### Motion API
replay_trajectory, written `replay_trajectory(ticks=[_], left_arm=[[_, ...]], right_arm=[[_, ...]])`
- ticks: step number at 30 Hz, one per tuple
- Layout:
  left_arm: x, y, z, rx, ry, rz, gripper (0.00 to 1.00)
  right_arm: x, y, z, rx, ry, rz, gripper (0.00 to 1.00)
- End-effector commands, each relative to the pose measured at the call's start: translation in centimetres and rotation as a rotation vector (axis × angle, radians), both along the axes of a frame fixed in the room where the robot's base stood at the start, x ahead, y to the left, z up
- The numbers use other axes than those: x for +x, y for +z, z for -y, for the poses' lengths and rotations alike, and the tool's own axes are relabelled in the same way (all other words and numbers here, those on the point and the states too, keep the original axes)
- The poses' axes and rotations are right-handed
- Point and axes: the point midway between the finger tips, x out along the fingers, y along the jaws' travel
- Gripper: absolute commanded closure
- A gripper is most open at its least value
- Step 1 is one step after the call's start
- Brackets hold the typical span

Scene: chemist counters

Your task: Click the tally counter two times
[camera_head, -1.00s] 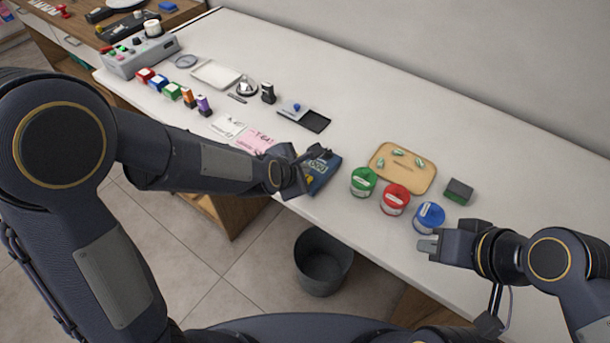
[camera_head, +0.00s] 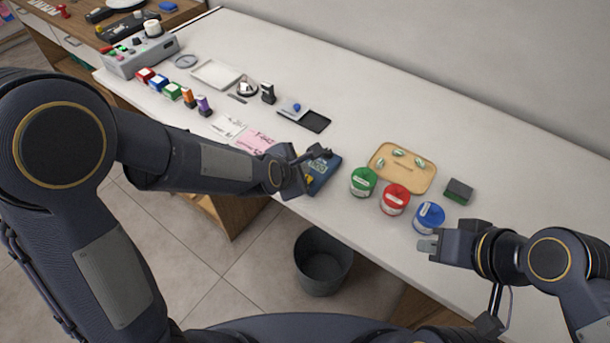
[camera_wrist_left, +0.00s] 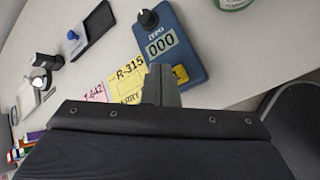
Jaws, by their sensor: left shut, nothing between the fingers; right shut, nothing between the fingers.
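The tally counter (camera_head: 324,171) is a blue box at the front edge of the counter, partly hidden by my left gripper in the head view. In the left wrist view the tally counter (camera_wrist_left: 176,48) shows a display reading 000, a round black button (camera_wrist_left: 148,19) at its far end and a yellow patch at its near end. My left gripper (camera_head: 302,180) is shut and empty, with its fingertips (camera_wrist_left: 160,72) close to the display side; I cannot tell whether they touch. My right gripper (camera_head: 428,246) is shut and empty, beside the blue-lidded jar.
Green (camera_head: 363,181), red (camera_head: 395,199) and blue-lidded (camera_head: 429,216) jars stand right of the tally counter. A tan tray (camera_head: 425,184) lies behind them. A pink slip (camera_head: 256,141) and a yellow R-315 slip (camera_wrist_left: 128,78) lie beside the tally counter. A grey bin (camera_head: 322,265) stands on the floor.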

Motion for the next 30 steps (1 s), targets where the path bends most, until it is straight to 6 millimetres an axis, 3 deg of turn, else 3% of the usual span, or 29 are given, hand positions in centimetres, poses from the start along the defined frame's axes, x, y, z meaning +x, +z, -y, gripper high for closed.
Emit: replay_trajectory(ticks=[30], left_arm=[[0.0,-1.1,0.0,-0.001,0.001,0.0,1.0]], right_arm=[[0.0,-1.2,0.0,0.0,0.0,0.0,1.0]])
